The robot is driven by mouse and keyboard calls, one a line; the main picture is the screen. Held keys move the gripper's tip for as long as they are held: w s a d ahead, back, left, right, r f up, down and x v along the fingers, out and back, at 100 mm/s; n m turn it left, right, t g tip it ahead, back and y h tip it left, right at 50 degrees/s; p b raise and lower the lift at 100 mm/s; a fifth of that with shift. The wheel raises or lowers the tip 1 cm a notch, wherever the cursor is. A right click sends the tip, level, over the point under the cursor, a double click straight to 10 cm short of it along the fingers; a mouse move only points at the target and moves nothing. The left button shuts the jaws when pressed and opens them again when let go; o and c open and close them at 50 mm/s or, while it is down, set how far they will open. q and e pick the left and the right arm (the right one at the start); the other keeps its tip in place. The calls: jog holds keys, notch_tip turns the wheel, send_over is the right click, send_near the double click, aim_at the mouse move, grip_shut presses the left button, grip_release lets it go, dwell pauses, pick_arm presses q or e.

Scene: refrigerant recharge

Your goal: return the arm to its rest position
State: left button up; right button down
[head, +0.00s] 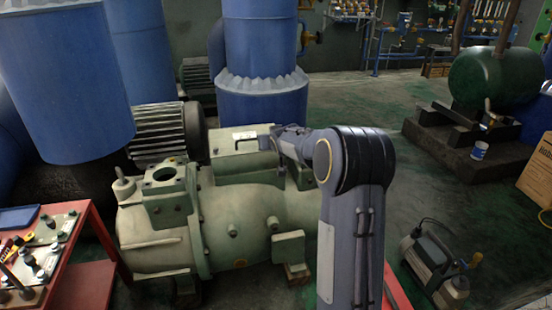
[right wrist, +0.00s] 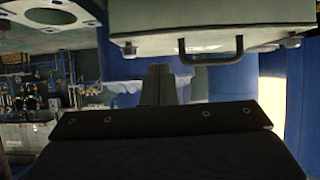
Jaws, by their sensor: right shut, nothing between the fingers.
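My right arm (head: 345,215) rises from the bottom of the head view, bends at a dark rounded joint, and reaches left over the pale green compressor (head: 240,215). Its gripper end (head: 285,143) is beside the compressor's top box (head: 240,145); the fingertips are hard to make out there. In the right wrist view my right gripper (right wrist: 160,75) is shut and empty. A pale green box with a dark handle (right wrist: 210,57) shows close by in that view; I cannot tell whether the fingers touch it. My left gripper is not in view.
A red bench (head: 85,285) with tools stands at the left. Blue columns (head: 260,50) rise behind the compressor. A pump-like unit (head: 432,262) stands on the floor at right, with a green tank (head: 495,75) and cardboard box (head: 538,170) beyond. Floor between is open.

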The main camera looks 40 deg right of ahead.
jog(key=s+a+f, duration=0.2)
jog(key=s+f, duration=0.3)
jog(key=shift+s+a+f, duration=0.2)
jog(key=shift+s+a, duration=0.15)
jog(key=shift+s, duration=0.05)
jog(key=s+a+r+n+g+y, duration=0.1)
jog(key=s+a+g+y, duration=0.15)
jog(key=s+a, duration=0.8)
jog(key=s+a+r+n+g+y+p, duration=0.1)
jog(key=s+a+y, duration=0.3)
jog(key=s+a, duration=0.65)
jog(key=s+a+r+n+g+y, duration=0.1)
jog(key=s+a+n+g+y, duration=0.15)
jog(key=s+a, duration=0.8)
notch_tip(320, 180, up, 33)
jog(key=s+d+p, duration=0.2)
jog(key=p, duration=3.1)
jog(key=shift+s+d+m+t+p, duration=0.15)
jog(key=shift+d+m+t+p, duration=0.15)
jog(key=shift+m+t+p, duration=0.15)
jog(key=shift+r, duration=0.1)
